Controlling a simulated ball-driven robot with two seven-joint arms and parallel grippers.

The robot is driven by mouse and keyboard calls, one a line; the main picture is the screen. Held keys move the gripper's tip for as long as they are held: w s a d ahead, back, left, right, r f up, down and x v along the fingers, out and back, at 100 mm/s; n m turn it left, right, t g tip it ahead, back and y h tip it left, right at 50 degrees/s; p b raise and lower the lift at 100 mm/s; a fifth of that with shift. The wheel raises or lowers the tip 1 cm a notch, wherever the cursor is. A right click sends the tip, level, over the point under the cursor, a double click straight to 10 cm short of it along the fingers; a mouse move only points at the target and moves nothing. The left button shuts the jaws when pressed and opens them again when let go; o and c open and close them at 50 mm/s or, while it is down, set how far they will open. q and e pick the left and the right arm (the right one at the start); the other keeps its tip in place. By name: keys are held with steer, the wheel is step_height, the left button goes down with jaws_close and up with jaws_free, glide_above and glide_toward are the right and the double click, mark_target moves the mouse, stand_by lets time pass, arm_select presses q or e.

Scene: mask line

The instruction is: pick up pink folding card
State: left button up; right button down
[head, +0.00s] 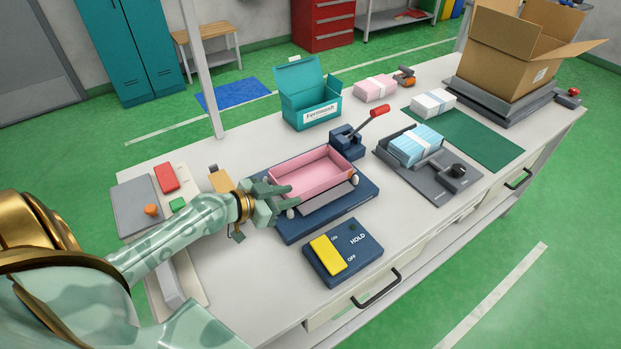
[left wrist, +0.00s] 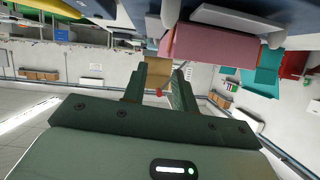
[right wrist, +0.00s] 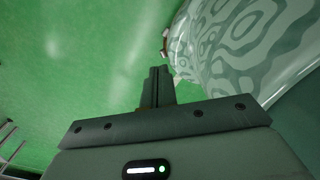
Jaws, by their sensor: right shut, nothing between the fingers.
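The pink folding card (head: 318,176) is folded up as an open, shallow box on a dark blue fixture (head: 345,211) in the middle of the bench. It also shows as a pink panel at the top of the left wrist view (left wrist: 215,43). My left gripper (head: 291,196) is at the card's near left end. Its fingers (left wrist: 160,88) are apart, with nothing seen held between them. I cannot tell whether a finger touches the card. My right gripper (right wrist: 158,72) shows only in the right wrist view, shut and empty, over green floor.
A hold switch box (head: 342,251) with a yellow rocker sits in front of the fixture. A red-handled lever clamp (head: 350,139) and a teal box (head: 311,105) stand behind. A grey tray with blue masks (head: 416,145) is at right, and a cardboard box (head: 510,57) stands at far right.

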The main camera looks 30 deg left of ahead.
mark_target(306, 192)
arm_select(q)
steer(key=shift+x, duration=0.85)
steer(key=x, duration=0.3)
steer(key=b+x, duration=0.1)
steer(key=shift+w+a+f, duration=0.25)
steer(key=shift+w+f, duration=0.05)
steer(key=shift+f, duration=0.2)
steer(key=shift+w+d, duration=0.15)
steer(key=shift+w, duration=0.1)
steer(key=shift+s, duration=0.1)
jaws_close()
